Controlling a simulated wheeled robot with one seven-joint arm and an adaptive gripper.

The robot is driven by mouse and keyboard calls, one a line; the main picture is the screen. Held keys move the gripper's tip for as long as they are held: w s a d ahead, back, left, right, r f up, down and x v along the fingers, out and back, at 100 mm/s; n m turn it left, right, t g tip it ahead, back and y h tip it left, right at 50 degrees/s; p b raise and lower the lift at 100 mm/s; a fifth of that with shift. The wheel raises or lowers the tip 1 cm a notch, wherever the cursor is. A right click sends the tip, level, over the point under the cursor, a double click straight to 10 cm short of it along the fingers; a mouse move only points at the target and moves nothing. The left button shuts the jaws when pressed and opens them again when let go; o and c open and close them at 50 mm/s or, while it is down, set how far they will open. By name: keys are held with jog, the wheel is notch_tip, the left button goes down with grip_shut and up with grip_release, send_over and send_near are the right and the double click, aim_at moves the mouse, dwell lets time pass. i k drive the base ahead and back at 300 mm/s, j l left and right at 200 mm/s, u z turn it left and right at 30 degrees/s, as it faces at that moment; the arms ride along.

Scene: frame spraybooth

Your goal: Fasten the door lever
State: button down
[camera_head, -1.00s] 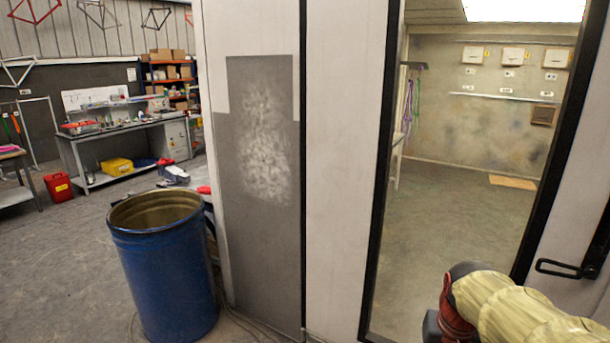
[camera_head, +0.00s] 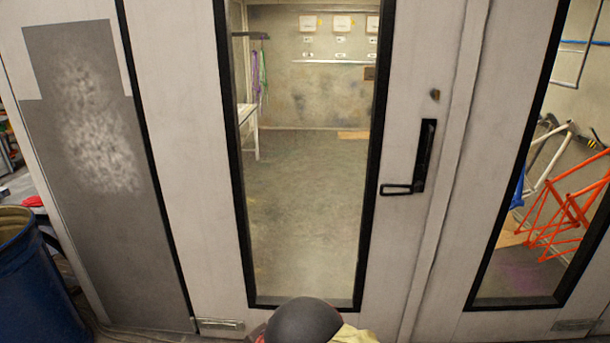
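The door lever (camera_head: 400,188) is a black loop handle on a tall black plate (camera_head: 425,157), on the right side of the white booth door (camera_head: 405,80). The loop points left, roughly level, toward the door's window. The door looks closed against the frame beside it. My arm shows only as a dark rounded part with some yellow cover at the bottom middle, well below the lever. My gripper is not in view.
A blue drum (camera_head: 38,285) stands at the lower left, beside the grey-patched panel (camera_head: 85,130). The door's window (camera_head: 305,180) shows the booth's floor. A second window at right shows an orange bicycle frame (camera_head: 565,215). The door face around the lever is clear.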

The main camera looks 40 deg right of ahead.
aim_at(418, 186)
jog(key=z, duration=2)
